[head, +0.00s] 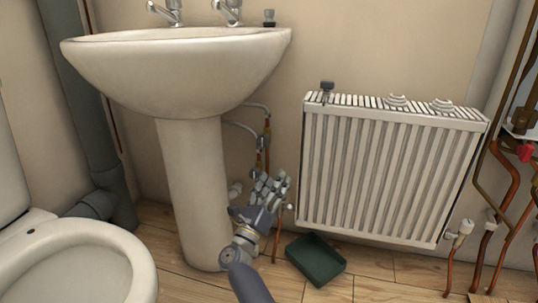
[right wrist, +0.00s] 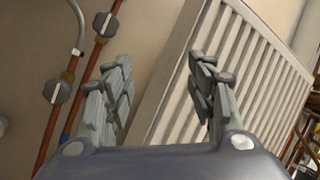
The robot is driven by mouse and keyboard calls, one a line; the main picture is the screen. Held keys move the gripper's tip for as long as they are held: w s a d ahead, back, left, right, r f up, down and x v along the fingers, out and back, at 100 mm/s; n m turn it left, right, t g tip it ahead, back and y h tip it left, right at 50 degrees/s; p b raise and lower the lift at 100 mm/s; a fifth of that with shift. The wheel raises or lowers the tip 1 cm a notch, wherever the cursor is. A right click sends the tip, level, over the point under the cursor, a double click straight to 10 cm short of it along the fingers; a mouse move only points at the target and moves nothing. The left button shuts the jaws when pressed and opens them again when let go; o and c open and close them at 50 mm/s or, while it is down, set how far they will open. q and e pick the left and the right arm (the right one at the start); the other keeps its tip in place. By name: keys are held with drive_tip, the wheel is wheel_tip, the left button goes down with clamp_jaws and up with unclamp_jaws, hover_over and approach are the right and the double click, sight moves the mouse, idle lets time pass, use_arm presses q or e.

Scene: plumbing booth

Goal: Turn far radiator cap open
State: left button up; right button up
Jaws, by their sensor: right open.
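The white radiator (head: 385,172) hangs on the wall at the right. A white valve cap (head: 464,229) shows at its lower right corner on a copper pipe. A small white end piece (head: 290,207) shows at its lower left corner, close to my right gripper. I cannot tell which cap the task means. My right gripper (head: 271,186) is open and empty, between the basin pedestal and the radiator's left edge. In the right wrist view its fingers (right wrist: 163,92) are spread, with the radiator (right wrist: 240,65) behind them; no cap is between them. My left gripper is not in view.
The basin pedestal (head: 193,190) stands left of my right gripper. Grey-knobbed valves (right wrist: 57,91) sit on copper pipes behind it. A dark green tray (head: 316,261) lies on the floor below the radiator. Copper pipes (head: 510,185) crowd the right edge. A toilet (head: 70,265) fills the lower left.

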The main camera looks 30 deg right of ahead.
drive_tip(key=s+a+r+n+t+p, duration=0.2)
drive_tip(key=s+r+n, duration=0.1)
drive_tip(key=r, duration=0.3)
drive_tip(key=s+a+r+n+t+h+p, duration=0.1)
drive_tip(key=s+a+r+n+t+p, duration=0.1)
drive_tip(key=r, duration=0.4)
drive_tip(key=shift+s+a+n+t, duration=0.4)
drive_tip(key=shift+s+a+n, duration=0.25)
drive_tip(key=shift+n, duration=0.35)
